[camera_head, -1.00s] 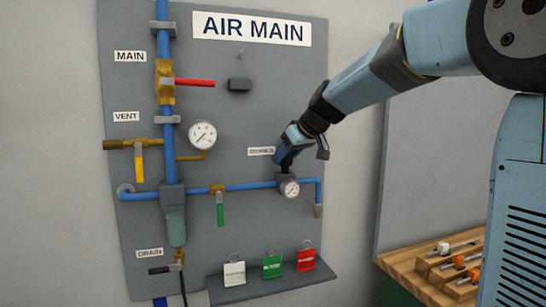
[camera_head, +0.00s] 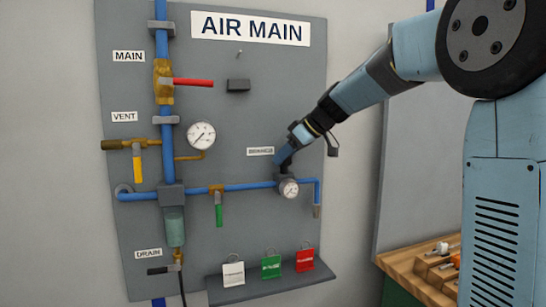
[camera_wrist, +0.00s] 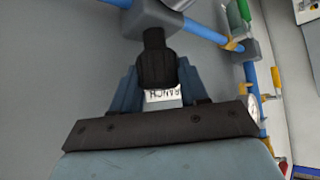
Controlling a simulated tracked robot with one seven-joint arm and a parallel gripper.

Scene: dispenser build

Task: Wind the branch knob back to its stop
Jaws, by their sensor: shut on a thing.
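The branch knob is a black knob (camera_wrist: 155,62) on top of the regulator on the blue branch pipe. In the wrist view it sits between the two blue fingers of my gripper (camera_wrist: 156,84), which is shut on it. In the head view my gripper (camera_head: 284,160) comes down on the knob from the upper right, just above the round branch gauge (camera_head: 289,189). The knob is mostly hidden there. The BRANCH label (camera_head: 260,151) is beside my gripper, and part of it shows behind the fingers in the wrist view.
The grey AIR MAIN panel (camera_head: 225,120) carries a red main handle (camera_head: 193,82), a yellow vent handle (camera_head: 138,168) and a green branch handle (camera_head: 218,215). A ledge (camera_head: 245,292) below holds white, green and red tags. A wooden bench (camera_head: 405,273) stands at lower right.

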